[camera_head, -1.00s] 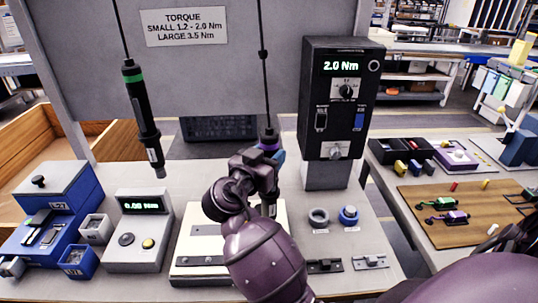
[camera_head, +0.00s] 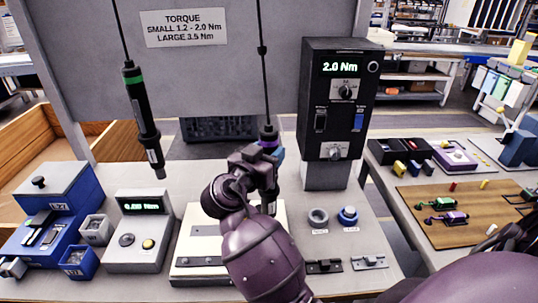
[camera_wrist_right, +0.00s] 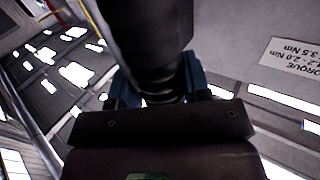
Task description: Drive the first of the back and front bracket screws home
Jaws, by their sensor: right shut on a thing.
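My right gripper (camera_head: 268,168) is shut on the hanging screwdriver with the purple band (camera_head: 268,141), which stands about upright over the right part of a pale block (camera_head: 190,246). In the right wrist view the screwdriver's dark body (camera_wrist_right: 150,40) runs between the blue fingers of the gripper (camera_wrist_right: 157,88). My wrist and forearm cover part of the block. The screwdriver's tip, and any bracket screw under it, cannot be made out. Metal strips (camera_head: 206,230) show on the block's left part. My left gripper is not in view.
A green-banded screwdriver (camera_head: 142,110) hangs free at the left. A black torque controller (camera_head: 340,110) reads 2.0 Nm. A grey meter (camera_head: 140,230), blue screw boxes (camera_head: 45,230), two round holders (camera_head: 348,216) and small black parts (camera_head: 324,266) stand around the block.

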